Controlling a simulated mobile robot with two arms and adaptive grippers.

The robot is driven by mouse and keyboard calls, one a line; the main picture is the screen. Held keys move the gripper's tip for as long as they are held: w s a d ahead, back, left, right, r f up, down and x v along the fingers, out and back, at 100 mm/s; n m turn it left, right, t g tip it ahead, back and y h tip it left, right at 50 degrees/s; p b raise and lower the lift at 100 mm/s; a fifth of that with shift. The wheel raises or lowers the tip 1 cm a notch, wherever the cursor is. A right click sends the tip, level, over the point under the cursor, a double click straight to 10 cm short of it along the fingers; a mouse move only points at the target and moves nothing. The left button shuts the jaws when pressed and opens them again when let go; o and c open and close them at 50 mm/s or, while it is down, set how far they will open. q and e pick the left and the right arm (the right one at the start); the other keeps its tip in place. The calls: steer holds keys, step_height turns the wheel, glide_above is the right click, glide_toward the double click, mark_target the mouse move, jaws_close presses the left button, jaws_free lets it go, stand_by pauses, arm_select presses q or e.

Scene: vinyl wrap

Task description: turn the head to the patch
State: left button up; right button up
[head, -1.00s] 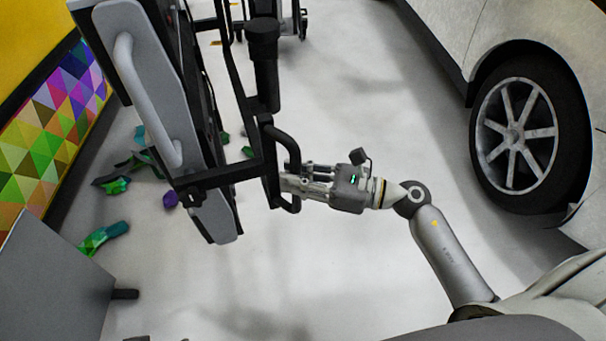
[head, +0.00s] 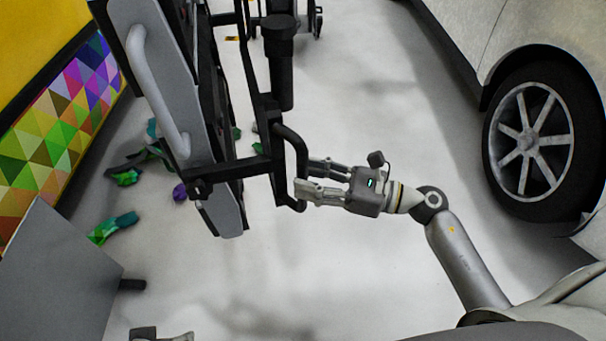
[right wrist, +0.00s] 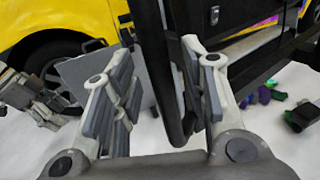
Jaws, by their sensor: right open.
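The lamp-like head, a long grey panel (head: 161,70) with a pale curved handle, hangs tilted on a black frame at upper left in the head view. A black loop handle (head: 288,140) stands out from its right side. My right gripper (head: 306,175) is open at the lower part of this loop. In the right wrist view the black bar (right wrist: 165,75) stands between its spread fingers. Whether they touch it I cannot tell. Part of my left gripper (head: 160,335) shows at the bottom edge; its fingers are mostly cut off. I cannot make out a distinct patch.
A yellow vehicle with a colourful triangle wrap (head: 60,130) stands at left. A white car with a dark wheel (head: 535,140) stands at right. A grey board (head: 55,270) is at lower left. Coloured scraps (head: 113,228) lie on the floor. The middle floor is clear.

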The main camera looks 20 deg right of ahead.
steer(key=v, duration=1)
stand_by(0.6)
